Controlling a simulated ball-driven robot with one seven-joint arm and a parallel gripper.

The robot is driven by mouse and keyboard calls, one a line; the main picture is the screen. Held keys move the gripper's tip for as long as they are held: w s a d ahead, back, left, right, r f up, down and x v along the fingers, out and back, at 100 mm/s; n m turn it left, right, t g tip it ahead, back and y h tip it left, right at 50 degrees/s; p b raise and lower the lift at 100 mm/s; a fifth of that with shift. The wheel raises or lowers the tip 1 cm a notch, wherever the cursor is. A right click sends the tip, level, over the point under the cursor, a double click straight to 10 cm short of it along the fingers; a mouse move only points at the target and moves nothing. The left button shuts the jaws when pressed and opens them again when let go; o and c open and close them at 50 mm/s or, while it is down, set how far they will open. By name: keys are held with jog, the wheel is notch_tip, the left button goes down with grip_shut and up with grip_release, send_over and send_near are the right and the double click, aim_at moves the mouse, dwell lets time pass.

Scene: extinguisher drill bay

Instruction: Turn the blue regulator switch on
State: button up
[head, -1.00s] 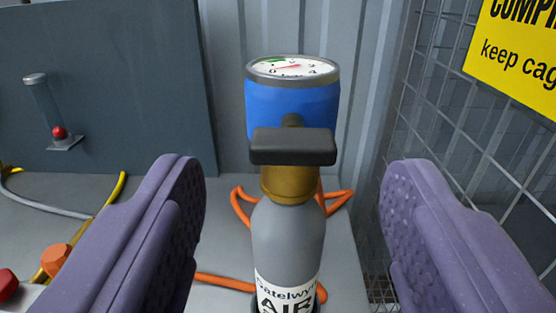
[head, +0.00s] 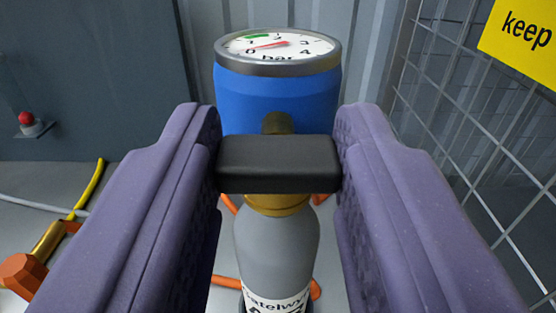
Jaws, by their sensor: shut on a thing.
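The blue regulator (head: 278,98) stands upright on a brass neck above a grey air cylinder (head: 276,240). A round gauge (head: 277,47) marked in bar tops it, with a red needle and a green band. A black bar-shaped switch handle (head: 278,164) sits level across the regulator's front on a short brass stem. My gripper (head: 278,165) is shut on this handle, with one purple finger against each end. The fingers hide parts of the cylinder's surroundings.
A wire mesh cage (head: 480,140) with a yellow sign (head: 520,38) stands close on the right. A dark panel (head: 90,70) is at the left, with a red ball fitting (head: 27,119) near it. Yellow and orange hoses lie on the floor. A corrugated wall is behind.

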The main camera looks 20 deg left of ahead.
jog(key=shift+n+b, duration=0.3)
jog(key=n+b, duration=0.3)
jog(key=shift+f+n+b, duration=0.2)
jog(key=shift+n+b, duration=0.2)
jog(key=n+b, duration=0.6)
jog(key=shift+a+f, duration=0.1)
jog(key=shift+a, duration=0.05)
jog(key=n+b, duration=0.3)
jog(key=shift+s+n, duration=0.1)
jog(key=shift+n, duration=0.3)
jog(key=shift+n+b, duration=0.45)
jog(key=shift+n, duration=1.35)
jog(key=o, duration=1.1)
jog(key=shift+c, duration=0.2)
